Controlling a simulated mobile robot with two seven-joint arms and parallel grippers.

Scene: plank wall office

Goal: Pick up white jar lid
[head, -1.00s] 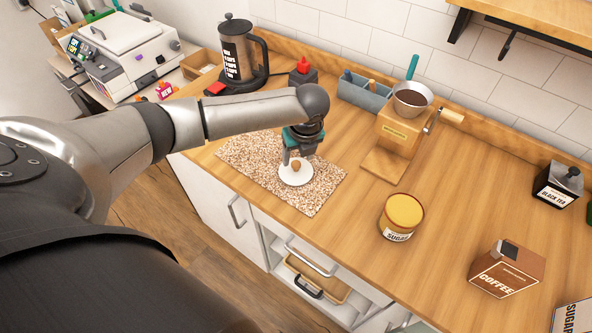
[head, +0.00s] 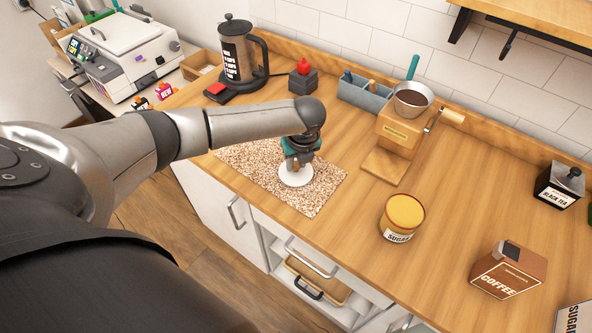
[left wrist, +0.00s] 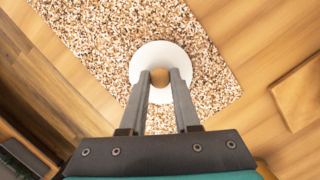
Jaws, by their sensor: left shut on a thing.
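The white jar lid (head: 295,178) is a round white disc with a round wooden knob. It lies on the speckled mat (head: 321,197) on the counter. In the left wrist view the lid (left wrist: 174,52) shows with its knob (left wrist: 160,77) between the two fingertips. My left gripper (head: 299,160) is above the lid, with its fingers (left wrist: 160,82) pointing down and shut on the knob. In the head view the gripper hides the knob. My right gripper is not in view.
A sugar jar (head: 402,217) with a yellow top stands right of the mat. A wooden coffee grinder (head: 398,132) stands behind it. A French press (head: 240,55) and a grey-blue caddy (head: 362,94) are at the back. A coffee box (head: 507,270) is at the right.

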